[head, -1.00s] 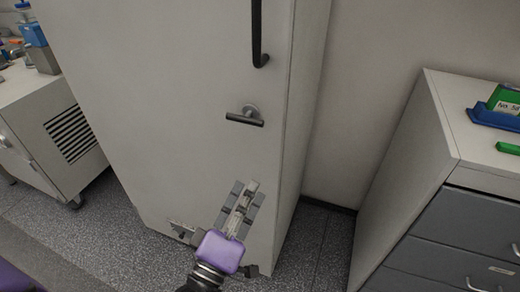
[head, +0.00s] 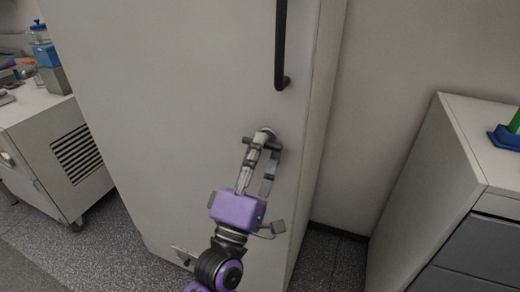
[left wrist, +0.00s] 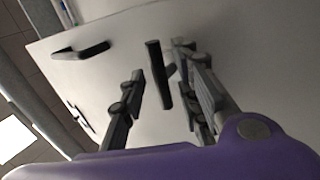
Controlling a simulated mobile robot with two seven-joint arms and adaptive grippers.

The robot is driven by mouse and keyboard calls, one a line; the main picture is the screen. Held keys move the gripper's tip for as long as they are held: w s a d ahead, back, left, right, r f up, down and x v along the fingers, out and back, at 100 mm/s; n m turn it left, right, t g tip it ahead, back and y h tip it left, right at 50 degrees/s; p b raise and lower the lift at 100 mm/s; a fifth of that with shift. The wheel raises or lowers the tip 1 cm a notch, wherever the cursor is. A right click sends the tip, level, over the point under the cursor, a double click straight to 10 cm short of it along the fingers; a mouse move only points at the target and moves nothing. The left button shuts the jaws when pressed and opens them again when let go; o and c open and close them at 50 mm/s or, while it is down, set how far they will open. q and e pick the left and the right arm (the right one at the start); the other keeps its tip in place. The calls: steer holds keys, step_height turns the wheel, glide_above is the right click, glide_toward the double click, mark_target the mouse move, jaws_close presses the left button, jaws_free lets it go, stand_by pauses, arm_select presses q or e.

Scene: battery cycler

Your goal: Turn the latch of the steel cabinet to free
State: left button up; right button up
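The steel cabinet (head: 170,90) is tall and pale grey and fills the middle of the head view. Its latch (head: 268,131) is a short dark lever on a round metal mount, partly hidden by my gripper. My left gripper (head: 262,150) is at the latch, its fingers apart. In the left wrist view, the dark latch lever (left wrist: 158,75) lies between the two spread fingers of the left gripper (left wrist: 165,100), with gaps visible on both sides. I cannot tell whether either finger touches it. My right gripper is not in view.
A long black door handle (head: 281,45) stands out above the latch. A grey drawer unit (head: 450,160) is at the right. A low white cabinet (head: 40,120) with a vent is at the left. Speckled floor (head: 120,250) shows between.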

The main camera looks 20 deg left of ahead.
arm_select(q)
steer(key=shift+c, duration=0.5)
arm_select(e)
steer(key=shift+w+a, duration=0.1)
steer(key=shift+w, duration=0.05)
arm_select(q)
jaws_close()
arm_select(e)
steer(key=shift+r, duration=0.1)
